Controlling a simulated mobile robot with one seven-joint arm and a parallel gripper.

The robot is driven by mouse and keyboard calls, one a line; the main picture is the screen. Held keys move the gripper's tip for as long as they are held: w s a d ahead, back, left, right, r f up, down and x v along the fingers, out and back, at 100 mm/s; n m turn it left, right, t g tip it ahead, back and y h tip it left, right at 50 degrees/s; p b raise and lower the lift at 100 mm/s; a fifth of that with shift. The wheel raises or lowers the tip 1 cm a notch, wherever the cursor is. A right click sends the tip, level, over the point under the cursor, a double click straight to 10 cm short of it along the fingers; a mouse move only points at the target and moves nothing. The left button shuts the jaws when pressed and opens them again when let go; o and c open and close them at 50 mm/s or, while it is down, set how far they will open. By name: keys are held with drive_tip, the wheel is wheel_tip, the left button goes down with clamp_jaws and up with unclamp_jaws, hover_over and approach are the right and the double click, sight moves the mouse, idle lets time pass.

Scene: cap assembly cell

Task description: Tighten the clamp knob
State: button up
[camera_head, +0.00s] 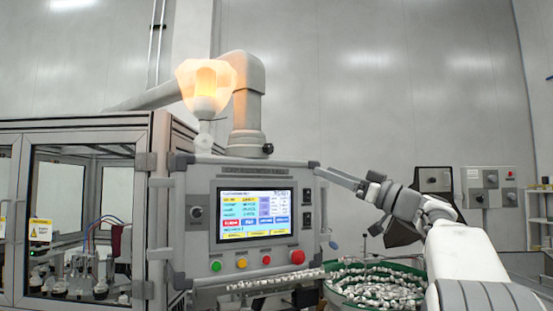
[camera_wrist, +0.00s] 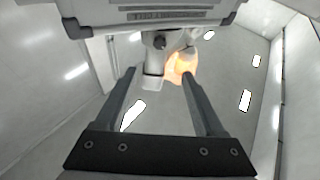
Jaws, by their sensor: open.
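The clamp knob (camera_head: 268,148) is a small black knob. It sits at the lower right of the grey support arm's vertical post, just above the control panel's top edge. In the wrist view the knob (camera_wrist: 159,41) shows beyond the fingertips, roughly between their lines, beside the grey post. My gripper (camera_head: 322,173) is at the panel's upper right corner, to the right of and lower than the knob, apart from it. In the wrist view my gripper (camera_wrist: 158,70) has its two fingers spread, with nothing between them.
The control panel (camera_head: 312,236) with its lit screen stands below the knob. A glowing lamp (camera_head: 205,82) is left of the post. A green-rimmed bowl of caps (camera_head: 375,285) is below my arm. A glazed enclosure (camera_head: 75,131) is at left. Air above the panel's right side is clear.

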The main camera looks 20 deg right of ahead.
sight(271, 149)
drive_tip(key=p+x, duration=0.8)
drive_tip(key=x, duration=0.8)
drive_tip(key=shift+r, duration=0.2)
drive_tip(key=shift+w+a+r, duration=0.1)
drive_tip(key=shift+w+a, duration=0.25)
drive_tip(key=shift+w, duration=0.15)
clamp_jaws()
